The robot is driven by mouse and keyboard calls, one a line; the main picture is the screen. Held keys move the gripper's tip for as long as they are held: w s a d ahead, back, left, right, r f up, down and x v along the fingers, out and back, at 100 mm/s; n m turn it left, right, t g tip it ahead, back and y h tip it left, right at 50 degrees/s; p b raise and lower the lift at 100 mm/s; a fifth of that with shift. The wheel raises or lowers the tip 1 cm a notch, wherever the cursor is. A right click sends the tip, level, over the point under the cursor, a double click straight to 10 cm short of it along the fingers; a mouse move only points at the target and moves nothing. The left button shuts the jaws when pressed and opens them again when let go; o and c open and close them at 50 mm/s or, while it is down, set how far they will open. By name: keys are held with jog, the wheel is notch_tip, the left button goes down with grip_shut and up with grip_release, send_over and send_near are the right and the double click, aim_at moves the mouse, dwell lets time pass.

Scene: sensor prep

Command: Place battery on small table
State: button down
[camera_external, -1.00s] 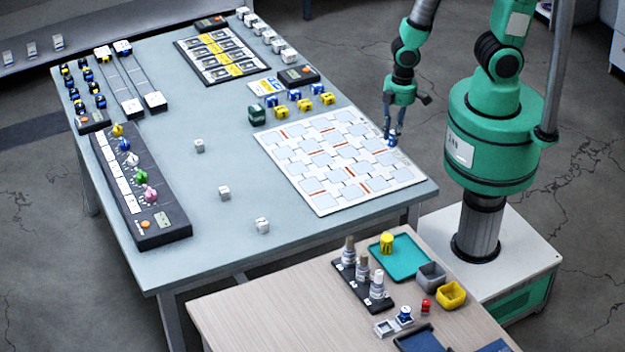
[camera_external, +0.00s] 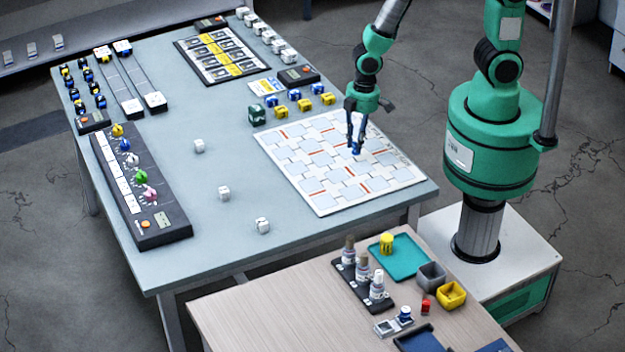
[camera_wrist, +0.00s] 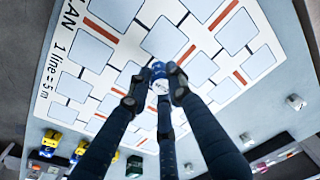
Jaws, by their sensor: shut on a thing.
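My gripper (camera_external: 357,142) is above the white floor-plan board (camera_external: 310,200) on the large table. Its fingers are shut on a small blue piece (camera_external: 355,149). In the wrist view the blue piece (camera_wrist: 158,72) sits between the fingertips, with a pale face partly hidden by them. I cannot tell for sure whether this piece is the battery. The small table (camera_external: 250,318) has a wood-look top and stands at the front. On it are a yellow cylinder (camera_external: 386,243), a red cylinder (camera_external: 426,307) and a blue-and-white piece (camera_external: 405,315).
The small table also holds a teal tray (camera_external: 410,262), a bottle rack (camera_external: 350,282), and grey (camera_external: 432,274) and yellow (camera_external: 451,295) bins. Its left part is bare. White cubes (camera_external: 224,193) and a dark control panel (camera_external: 150,215) lie on the large table's left half.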

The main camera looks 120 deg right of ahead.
jog(key=shift+f+b, duration=0.65)
jog(key=shift+f, duration=1.1)
jog(key=shift+f, duration=0.15)
jog(key=c, duration=1.6)
grip_release()
jog(key=shift+o, duration=0.2)
notch_tip(320, 180, up, 12)
jog(key=s+p, duration=0.1)
jog(key=p, duration=0.2)
jog(key=shift+s, duration=0.15)
